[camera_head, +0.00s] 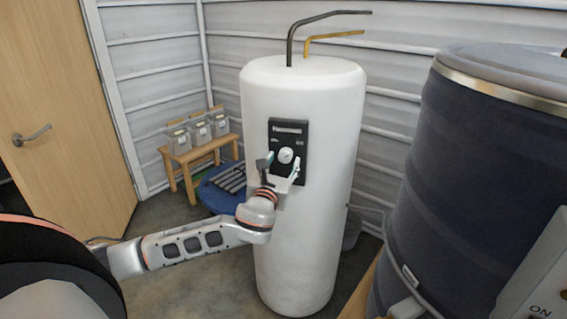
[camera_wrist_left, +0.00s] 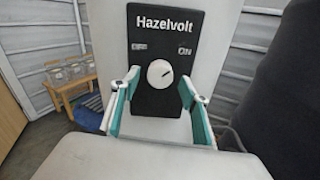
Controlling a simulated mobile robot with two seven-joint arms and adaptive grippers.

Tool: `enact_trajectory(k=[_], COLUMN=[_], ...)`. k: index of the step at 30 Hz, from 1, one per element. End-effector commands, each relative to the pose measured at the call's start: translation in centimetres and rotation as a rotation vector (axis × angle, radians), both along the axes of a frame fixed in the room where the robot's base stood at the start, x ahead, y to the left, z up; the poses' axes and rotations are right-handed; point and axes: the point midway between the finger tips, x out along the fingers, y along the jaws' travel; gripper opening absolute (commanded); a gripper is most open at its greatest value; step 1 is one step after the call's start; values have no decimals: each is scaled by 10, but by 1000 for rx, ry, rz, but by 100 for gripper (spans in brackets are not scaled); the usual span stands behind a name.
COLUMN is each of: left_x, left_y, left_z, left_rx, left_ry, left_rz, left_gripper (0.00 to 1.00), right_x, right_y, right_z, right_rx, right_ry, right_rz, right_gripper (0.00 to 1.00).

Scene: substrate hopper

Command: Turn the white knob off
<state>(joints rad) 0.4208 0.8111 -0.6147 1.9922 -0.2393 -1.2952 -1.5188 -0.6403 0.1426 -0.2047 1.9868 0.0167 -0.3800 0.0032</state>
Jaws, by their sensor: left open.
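The white knob (camera_head: 286,155) is round and sits on a black control panel (camera_head: 273,136) on the front of a tall white tank (camera_head: 325,230). In the left wrist view the knob (camera_wrist_left: 160,73) is below the "Hazelvolt" label, with "OFF" at upper left and "ON" at upper right. Its small dark mark points up and to the right, toward "ON". My left gripper (camera_head: 280,168) is at the panel. In the left wrist view its fingers (camera_wrist_left: 156,92) are open, one on each side of the knob, with gaps to it. My right gripper is not in view.
A large dark blue barrel (camera_head: 450,160) stands close on the right. A small wooden bench (camera_head: 190,155) with several jars is at the back left, with a blue round object (camera_head: 215,195) on the floor. A wooden door (camera_head: 60,100) is at left.

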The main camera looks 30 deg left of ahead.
Motion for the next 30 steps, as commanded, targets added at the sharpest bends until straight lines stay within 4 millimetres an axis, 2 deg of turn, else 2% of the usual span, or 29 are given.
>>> enact_trajectory(k=[4,11,12,16,24,30], left_x=[7,8,8,8,8,7], left_y=[3,3,3,3,3,3], left_z=[0,0,0,0,1,4], left_rx=[-1,-2,-2,-2,-9,-64], left_ry=[1,0,-1,0,-4,-23], left_rz=[0,0,0,0,0,1], left_gripper=[45,45,40,7,7,7], right_x=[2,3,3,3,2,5], right_y=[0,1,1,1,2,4], right_z=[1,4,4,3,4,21], right_rx=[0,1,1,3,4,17], right_ry=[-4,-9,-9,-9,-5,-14], right_rz=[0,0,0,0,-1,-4], right_gripper=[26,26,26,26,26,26])
